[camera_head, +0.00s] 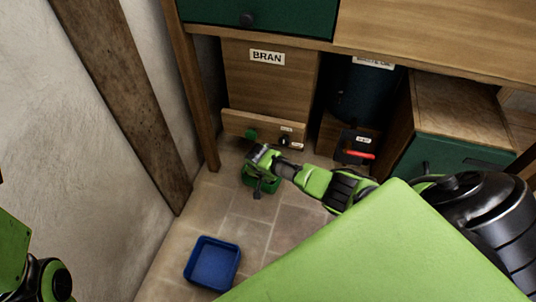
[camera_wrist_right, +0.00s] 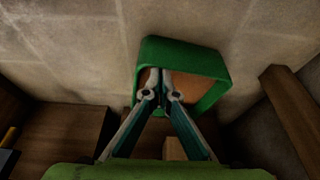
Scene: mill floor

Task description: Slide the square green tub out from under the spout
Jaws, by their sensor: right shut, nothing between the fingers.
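The square green tub (camera_head: 247,181) sits on the tile floor in front of the BRAN bin (camera_head: 268,85), partly hidden by my right arm. In the right wrist view the tub (camera_wrist_right: 190,50) holds something brown. My right gripper (camera_head: 257,190) is shut and empty at the tub. In the right wrist view the closed fingertips (camera_wrist_right: 161,78) show over the tub's opening; I cannot tell whether they touch it. A spout above the tub is not clearly visible. My left gripper is out of view; only part of my left arm shows at the lower left.
A blue tub (camera_head: 212,263) stands on the floor nearer to me. A wooden post (camera_head: 125,95) and wall bound the left. A green knob (camera_head: 250,134) and a dark knob (camera_head: 284,141) are on the bin's lower board. Floor between the tubs is clear.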

